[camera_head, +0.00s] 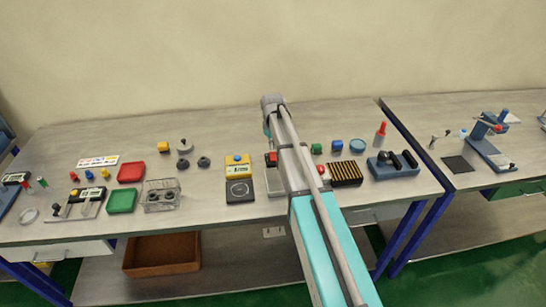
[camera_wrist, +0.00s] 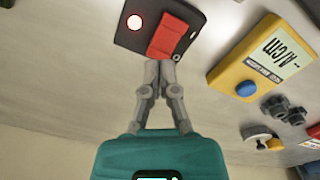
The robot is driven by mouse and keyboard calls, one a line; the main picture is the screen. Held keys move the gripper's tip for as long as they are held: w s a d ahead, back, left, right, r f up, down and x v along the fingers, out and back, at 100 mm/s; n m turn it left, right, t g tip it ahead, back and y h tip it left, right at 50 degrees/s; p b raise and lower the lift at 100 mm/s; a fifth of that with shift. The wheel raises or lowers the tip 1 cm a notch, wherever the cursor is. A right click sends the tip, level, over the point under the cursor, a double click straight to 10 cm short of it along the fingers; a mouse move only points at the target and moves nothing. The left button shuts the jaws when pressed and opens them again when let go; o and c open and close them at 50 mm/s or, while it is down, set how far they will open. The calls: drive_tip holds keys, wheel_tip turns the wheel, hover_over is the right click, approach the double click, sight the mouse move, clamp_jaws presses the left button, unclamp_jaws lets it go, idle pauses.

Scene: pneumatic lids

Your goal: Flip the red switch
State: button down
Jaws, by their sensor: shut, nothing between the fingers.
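The red switch (camera_wrist: 170,38) is a rocker on a dark box (camera_wrist: 126,40) at the top of the wrist view. A round light (camera_wrist: 134,22) glows white and red beside it. In the head view the red switch (camera_head: 271,158) shows just left of my arm, which hides part of its box. My gripper (camera_wrist: 160,66) is shut and empty. Its fingertips lie at the switch's lower edge in the wrist view; I cannot tell whether they touch it. In the head view my gripper is mostly hidden by the arm.
A yellow meter (camera_wrist: 262,62) with a blue knob stands right of the switch box in the wrist view; it also shows in the head view (camera_head: 238,171). Dark knobs (camera_wrist: 285,108) lie near it. A black-and-yellow striped block (camera_head: 345,173) stands right of my arm.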

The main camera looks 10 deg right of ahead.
sight(273, 154)
drive_tip(key=shift+f+b, duration=1.15)
drive_tip(key=shift+f, duration=0.1)
idle(1.0)
drive_tip(key=shift+r, duration=0.1)
drive_tip(key=shift+r+p, duration=3.5)
drive_tip(key=shift+p, duration=0.05)
drive_tip(key=shift+s, duration=0.1)
drive_tip(key=s+a+m, duration=0.3)
drive_tip(key=s+m, duration=0.2)
drive_tip(key=s, duration=2.3)
